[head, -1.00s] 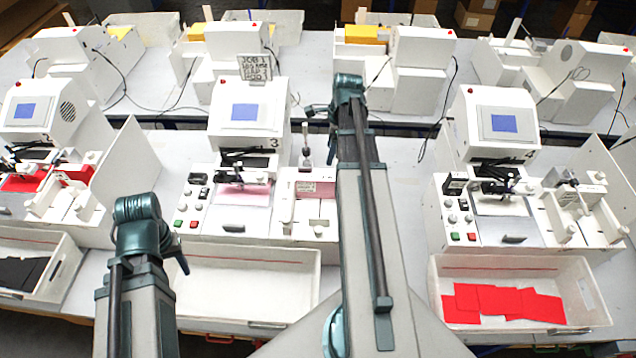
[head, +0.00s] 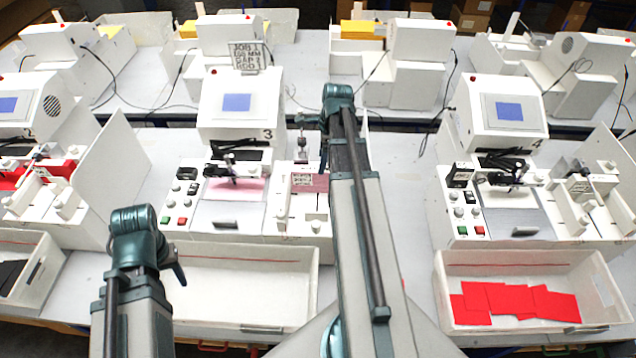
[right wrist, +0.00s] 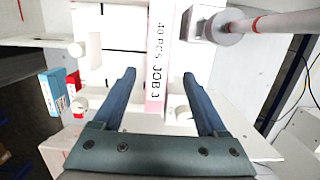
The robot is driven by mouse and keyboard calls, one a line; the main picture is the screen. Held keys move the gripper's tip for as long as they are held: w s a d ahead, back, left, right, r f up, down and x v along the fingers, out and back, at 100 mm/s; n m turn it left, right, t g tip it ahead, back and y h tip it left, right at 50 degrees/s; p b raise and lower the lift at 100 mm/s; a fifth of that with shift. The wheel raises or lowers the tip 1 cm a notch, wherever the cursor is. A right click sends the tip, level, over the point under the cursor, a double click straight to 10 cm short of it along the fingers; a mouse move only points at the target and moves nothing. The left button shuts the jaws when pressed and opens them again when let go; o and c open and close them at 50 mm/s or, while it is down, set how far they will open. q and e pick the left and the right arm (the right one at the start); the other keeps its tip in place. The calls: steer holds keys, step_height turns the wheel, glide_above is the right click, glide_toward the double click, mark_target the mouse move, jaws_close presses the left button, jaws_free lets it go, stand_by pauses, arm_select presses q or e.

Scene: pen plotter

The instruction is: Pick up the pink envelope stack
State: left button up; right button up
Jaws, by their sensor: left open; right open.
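The pink envelope stack (head: 310,182) stands in the white feeder at the right of machine 3, partly covered by a printed label. In the right wrist view the stack (right wrist: 155,95) shows as a narrow upright strip, its white label reading 40 PCS JOB 3. My right gripper (right wrist: 159,74) is open, one finger to each side of the strip in that view; I cannot tell how far the fingertips are from it. In the head view its hand is mostly hidden behind my arm. My left gripper (head: 175,272) is open and empty, mostly hidden by its wrist, near the white tray.
Machine 3 (head: 237,120) has a pink sheet (head: 237,184) under its pen. An empty white tray (head: 245,262) stands in front. Machine 4 (head: 505,115) and a tray with red envelopes (head: 515,300) are at the right. A white panel (head: 118,185) rises at the left.

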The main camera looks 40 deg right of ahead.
mark_target(318, 179)
steer(key=shift+w+a+f+b, duration=0.1)
steer(key=shift+a+f+b, duration=0.1)
steer(key=shift+f+b, duration=0.65)
steer(key=shift+w+a+f+b, duration=0.1)
steer(key=shift+a+f+b, duration=0.15)
steer(key=shift+f+b, duration=0.65)
steer(key=shift+w+a+f+b, duration=0.1)
steer(key=shift+a+f+b, duration=0.1)
steer(key=shift+f+b, duration=0.65)
steer(key=shift+r, duration=0.15)
steer(key=shift+c, duration=0.2)
jaws_close()
